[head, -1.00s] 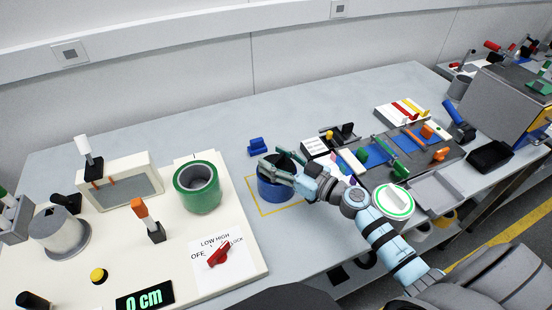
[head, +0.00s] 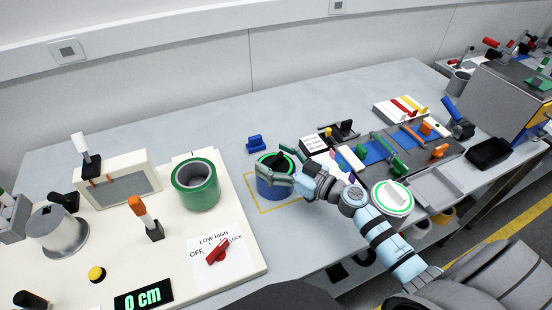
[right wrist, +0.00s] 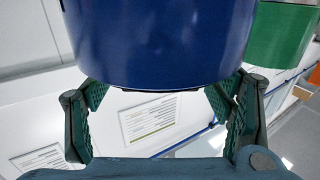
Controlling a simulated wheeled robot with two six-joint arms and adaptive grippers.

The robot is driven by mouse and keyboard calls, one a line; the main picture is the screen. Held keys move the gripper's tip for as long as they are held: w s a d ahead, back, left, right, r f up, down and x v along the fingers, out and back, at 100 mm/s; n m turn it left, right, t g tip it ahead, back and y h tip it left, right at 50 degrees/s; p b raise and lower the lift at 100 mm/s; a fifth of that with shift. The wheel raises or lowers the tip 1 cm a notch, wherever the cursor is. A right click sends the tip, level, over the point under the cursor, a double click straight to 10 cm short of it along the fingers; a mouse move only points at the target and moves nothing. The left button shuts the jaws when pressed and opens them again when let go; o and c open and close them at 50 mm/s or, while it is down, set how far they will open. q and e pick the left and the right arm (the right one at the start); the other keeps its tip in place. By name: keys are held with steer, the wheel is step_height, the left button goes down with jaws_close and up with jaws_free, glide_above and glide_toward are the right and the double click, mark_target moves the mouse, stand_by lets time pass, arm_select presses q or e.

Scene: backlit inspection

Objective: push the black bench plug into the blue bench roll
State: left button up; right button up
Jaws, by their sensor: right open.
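The blue bench roll (head: 272,190) stands upright inside a yellow outline on the bench. At its top a dark round face, which looks like the black bench plug (head: 272,160), shows with a bright green edge; how deep it sits I cannot tell. My right gripper (head: 281,171) comes from the right at the roll's upper part. In the right wrist view its green fingers (right wrist: 160,118) are spread wide and empty, with the blue roll (right wrist: 155,45) just beyond them. Whether a finger touches the roll is unclear. My left gripper is out of view.
A green roll (head: 195,186) stands on the cream panel (head: 120,240) to the left. A small blue block (head: 255,144) lies behind the blue roll. A white round device with a green ring (head: 392,197) and a rack of coloured parts are close to my right arm.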

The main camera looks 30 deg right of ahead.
steer(key=v, duration=1.2)
